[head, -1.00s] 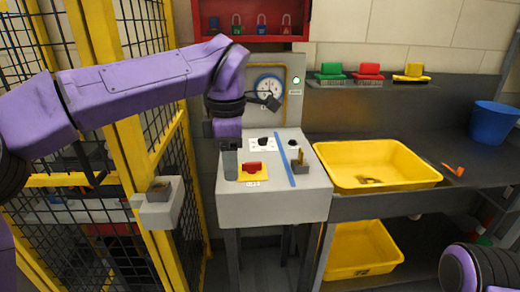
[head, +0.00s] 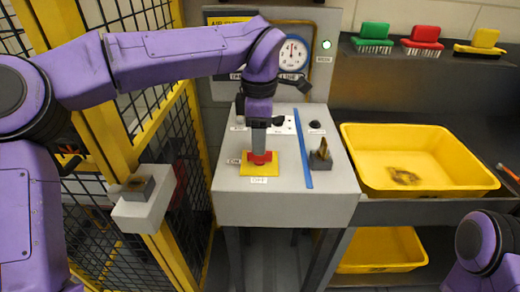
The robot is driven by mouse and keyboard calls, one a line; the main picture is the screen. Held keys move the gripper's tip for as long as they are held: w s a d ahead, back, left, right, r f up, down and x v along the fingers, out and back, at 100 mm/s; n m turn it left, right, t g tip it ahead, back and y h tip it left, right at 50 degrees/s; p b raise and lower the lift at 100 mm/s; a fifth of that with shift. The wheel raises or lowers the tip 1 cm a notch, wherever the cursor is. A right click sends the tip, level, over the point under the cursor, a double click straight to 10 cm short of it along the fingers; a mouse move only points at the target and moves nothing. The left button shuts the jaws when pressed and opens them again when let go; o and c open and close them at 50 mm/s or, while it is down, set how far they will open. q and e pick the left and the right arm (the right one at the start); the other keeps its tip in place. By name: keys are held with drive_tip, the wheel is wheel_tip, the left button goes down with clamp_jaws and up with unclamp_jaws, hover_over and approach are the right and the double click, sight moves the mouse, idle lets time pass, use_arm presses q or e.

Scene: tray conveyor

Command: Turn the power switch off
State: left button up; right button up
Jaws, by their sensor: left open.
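The red power switch (head: 260,157) sits on a yellow plate (head: 259,171) on top of the grey control box (head: 290,208). A label reading OFF is at the plate's front edge and an ON label is at its left. My left gripper (head: 259,150) points straight down over the red switch, with its fingers at the handle. The fingers hide part of the switch, and I cannot tell whether they touch it. The left gripper is open. My right arm shows only as a purple link at the lower right; its gripper is out of view.
A blue strip (head: 303,148) and a small block with a brass-coloured piece (head: 321,157) are right of the switch. A yellow tray (head: 412,187) stands farther right. A gauge (head: 293,54) is behind, and yellow fencing (head: 174,247) stands at the left.

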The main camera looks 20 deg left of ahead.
use_arm(q)
drive_tip(key=f, duration=0.1)
drive_tip(key=w+f, duration=0.1)
drive_tip(key=f, duration=0.1)
drive_tip(key=shift+f, duration=0.2)
drive_tip(key=shift+s+f, duration=0.1)
drive_tip(key=shift+f, duration=0.15)
drive_tip(key=shift+s, duration=0.25)
drive_tip(key=shift+w, duration=0.1)
clamp_jaws()
